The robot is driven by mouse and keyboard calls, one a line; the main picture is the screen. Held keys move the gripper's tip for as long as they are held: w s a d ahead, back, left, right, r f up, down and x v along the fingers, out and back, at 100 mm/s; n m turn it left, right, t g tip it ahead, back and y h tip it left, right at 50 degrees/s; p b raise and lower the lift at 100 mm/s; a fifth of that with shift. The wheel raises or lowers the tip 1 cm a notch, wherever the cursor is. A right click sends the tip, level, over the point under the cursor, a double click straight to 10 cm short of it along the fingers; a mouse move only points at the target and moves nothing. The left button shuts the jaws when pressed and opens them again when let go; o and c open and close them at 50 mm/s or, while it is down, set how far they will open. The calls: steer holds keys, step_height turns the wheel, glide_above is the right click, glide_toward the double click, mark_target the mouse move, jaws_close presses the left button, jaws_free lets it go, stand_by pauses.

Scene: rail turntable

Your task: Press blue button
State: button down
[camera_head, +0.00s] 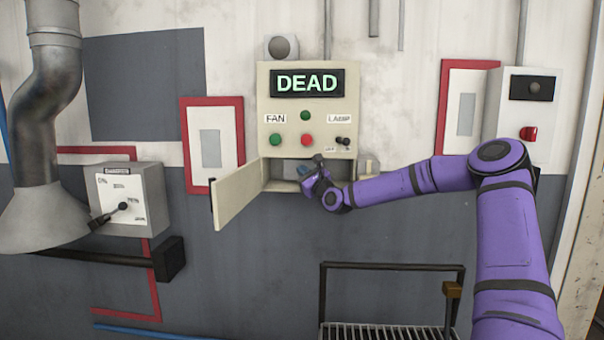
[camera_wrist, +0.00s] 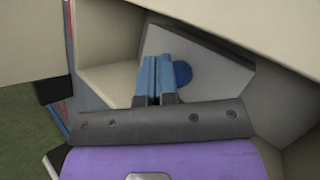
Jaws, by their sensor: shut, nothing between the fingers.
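The blue button (camera_wrist: 183,73) is a round disc on a grey plate (camera_wrist: 215,72) inside a cream compartment. The wrist view shows it just right of my fingertips, partly covered by them. My gripper (camera_wrist: 155,60) has two blue fingers pressed together with nothing between them. I cannot tell whether they touch the button or the plate. In the head view my gripper (camera_head: 304,171) is at the open lower compartment of the cream control box (camera_head: 266,105), and the button cannot be made out there. The compartment door (camera_head: 237,190) hangs open to the left.
The box carries a "DEAD" display (camera_head: 307,83), green and red buttons, and a small lamp switch (camera_head: 343,141). A grey switch box (camera_head: 130,198) is at left, another box with a red knob (camera_head: 528,133) at right. Compartment walls are close around my gripper.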

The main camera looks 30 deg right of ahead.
steer(key=shift+s+d+f, duration=0.15)
steer(key=shift+d+f, duration=0.1)
steer(key=shift+f, duration=0.55)
steer(key=shift+s+a+r, duration=0.1)
steer(key=shift+s+a, duration=0.7)
steer(key=shift+s, duration=0.2)
steer(key=shift+s+a+r, duration=0.1)
steer(key=shift+s+a, duration=0.65)
steer(key=shift+s, duration=0.2)
